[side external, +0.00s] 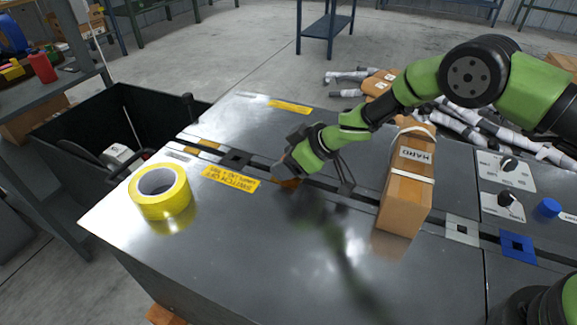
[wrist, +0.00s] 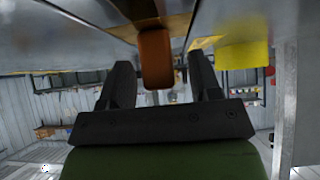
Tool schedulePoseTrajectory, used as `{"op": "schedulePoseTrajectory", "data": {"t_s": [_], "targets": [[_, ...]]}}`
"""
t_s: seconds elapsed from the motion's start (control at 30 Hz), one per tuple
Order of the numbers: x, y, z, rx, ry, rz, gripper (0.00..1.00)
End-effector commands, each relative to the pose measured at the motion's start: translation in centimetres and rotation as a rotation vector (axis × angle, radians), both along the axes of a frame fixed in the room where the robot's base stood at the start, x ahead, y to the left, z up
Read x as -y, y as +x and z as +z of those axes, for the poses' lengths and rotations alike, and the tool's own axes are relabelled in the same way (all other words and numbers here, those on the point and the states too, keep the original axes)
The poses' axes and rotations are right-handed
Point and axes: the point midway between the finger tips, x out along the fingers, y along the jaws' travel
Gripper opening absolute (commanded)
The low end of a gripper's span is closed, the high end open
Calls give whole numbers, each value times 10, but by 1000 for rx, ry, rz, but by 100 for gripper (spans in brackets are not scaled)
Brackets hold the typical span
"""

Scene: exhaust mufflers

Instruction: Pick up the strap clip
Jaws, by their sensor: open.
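A small orange-brown piece, which I take to be the strap clip (side external: 288,183), lies at the dark slot of the metal bench, mostly hidden under my gripper (side external: 283,168) in the side view. In the wrist view the orange-brown clip (wrist: 155,52) shows upright between the two dark fingers of my gripper (wrist: 160,66). The fingers are open, one on each side of it, with a gap to both. I cannot tell how deep between the fingers it sits.
A yellow tape roll (side external: 162,192) stands left on the bench (side external: 250,255). A strapped cardboard box (side external: 408,185) stands right of my gripper. Wrapped mufflers (side external: 462,128) lie behind. Control knobs (side external: 507,163) and a blue cap (side external: 548,207) are at right. The bench front is clear.

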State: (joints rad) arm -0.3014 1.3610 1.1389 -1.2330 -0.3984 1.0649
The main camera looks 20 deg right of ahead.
Motion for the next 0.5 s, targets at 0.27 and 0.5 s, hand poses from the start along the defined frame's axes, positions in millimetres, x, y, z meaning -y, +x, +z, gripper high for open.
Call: {"op": "schedulePoseTrajectory", "data": {"t_s": [0.27, 0.5], "targets": [[0, 0, 0, 0, 0, 0, 30], [0, 0, 0, 0, 0, 0, 3]]}}
